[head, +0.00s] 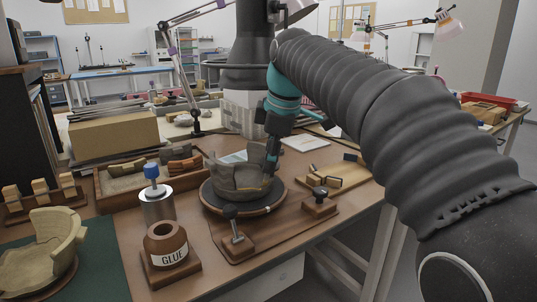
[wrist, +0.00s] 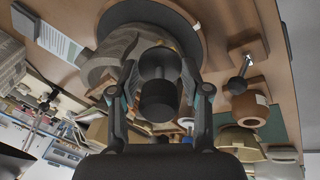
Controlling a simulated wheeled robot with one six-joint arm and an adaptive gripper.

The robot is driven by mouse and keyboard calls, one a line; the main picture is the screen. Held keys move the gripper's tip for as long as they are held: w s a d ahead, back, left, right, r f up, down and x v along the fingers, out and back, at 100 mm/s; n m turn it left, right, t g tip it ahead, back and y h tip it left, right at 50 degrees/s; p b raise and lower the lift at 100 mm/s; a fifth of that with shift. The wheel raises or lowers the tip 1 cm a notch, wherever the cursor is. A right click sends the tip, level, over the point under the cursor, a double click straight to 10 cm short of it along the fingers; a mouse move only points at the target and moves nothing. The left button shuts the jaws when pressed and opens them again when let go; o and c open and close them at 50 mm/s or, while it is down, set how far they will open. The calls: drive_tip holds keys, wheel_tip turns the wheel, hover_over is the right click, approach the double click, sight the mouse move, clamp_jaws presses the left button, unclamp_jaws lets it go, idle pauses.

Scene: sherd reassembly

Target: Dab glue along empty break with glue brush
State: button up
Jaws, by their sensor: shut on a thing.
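My gripper (head: 272,158) is over the right side of a partly rebuilt grey-brown pot (head: 236,180), which sits on a dark round turntable (head: 222,206). In the wrist view, the fingers (wrist: 159,88) are shut on a dark handle with rounded ends, taken as the glue brush (wrist: 158,98). The brush points towards the pot (wrist: 110,58); its tip is mostly hidden, so I cannot tell whether it touches the break. The brown glue pot (head: 166,246) stands open on a wooden block at the front.
A metal canister with a blue-topped item (head: 156,202) stands behind the glue pot. A sherd tray (head: 120,195) is at left, another curved vessel part (head: 50,245) at front left. A wooden board (head: 345,178) lies right.

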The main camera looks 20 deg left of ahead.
drive_tip(key=shift+w+d+r+p, duration=0.25)
drive_tip(key=shift+w+r+p, duration=0.05)
drive_tip(key=shift+w+p, duration=0.15)
drive_tip(key=shift+w+v, duration=0.2)
drive_tip(key=shift+v, duration=3.95)
drive_tip(key=shift+a+r, duration=0.15)
drive_tip(key=shift+a, duration=0.05)
